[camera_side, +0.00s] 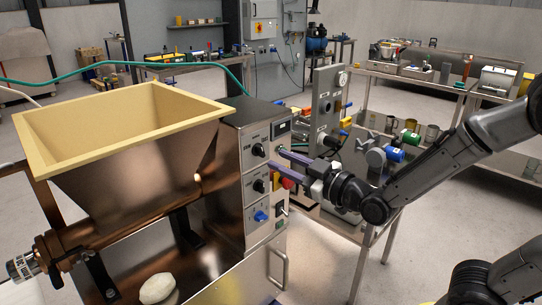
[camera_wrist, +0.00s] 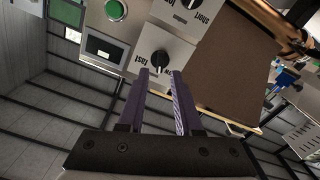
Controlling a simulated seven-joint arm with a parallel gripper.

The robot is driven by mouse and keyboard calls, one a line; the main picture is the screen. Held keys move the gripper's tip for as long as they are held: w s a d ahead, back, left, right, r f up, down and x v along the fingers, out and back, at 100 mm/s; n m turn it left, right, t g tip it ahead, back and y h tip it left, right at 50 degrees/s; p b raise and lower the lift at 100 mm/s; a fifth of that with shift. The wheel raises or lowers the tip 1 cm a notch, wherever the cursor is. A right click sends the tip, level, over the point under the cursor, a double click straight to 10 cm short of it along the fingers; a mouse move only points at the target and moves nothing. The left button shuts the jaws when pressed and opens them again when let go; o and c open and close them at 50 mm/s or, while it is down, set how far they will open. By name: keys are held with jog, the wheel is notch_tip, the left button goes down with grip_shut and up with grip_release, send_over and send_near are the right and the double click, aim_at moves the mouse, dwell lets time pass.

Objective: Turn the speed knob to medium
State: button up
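The speed knob (camera_wrist: 160,63) is black and round, on a pale panel plate with "fast" readable and "slow" partly covered. In the side view it appears to be the top black knob (camera_side: 258,150) on the machine's control panel. My gripper (camera_wrist: 160,72) has two purple fingers, spread apart with nothing held. In the wrist view the fingertips are on either side of the knob's lower edge. In the side view my gripper (camera_side: 274,157) reaches the panel from the right, just beside the top knob. I cannot tell whether the fingers touch it, or its exact setting.
The cream-rimmed hopper (camera_side: 60,163) stands left. Dough (camera_side: 157,288) lies below it. A cluttered metal cart stands behind my gripper.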

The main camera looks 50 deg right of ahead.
aim_at(263, 152)
jog(key=shift+w, duration=2.05)
jog(key=shift+c, duration=0.3)
grip_shut()
jog(key=m, duration=0.3)
jog(key=shift+o, duration=0.3)
grip_release()
jog(key=shift+m, duration=0.4)
jog(key=s, duration=0.6)
jog(key=shift+s, duration=0.15)
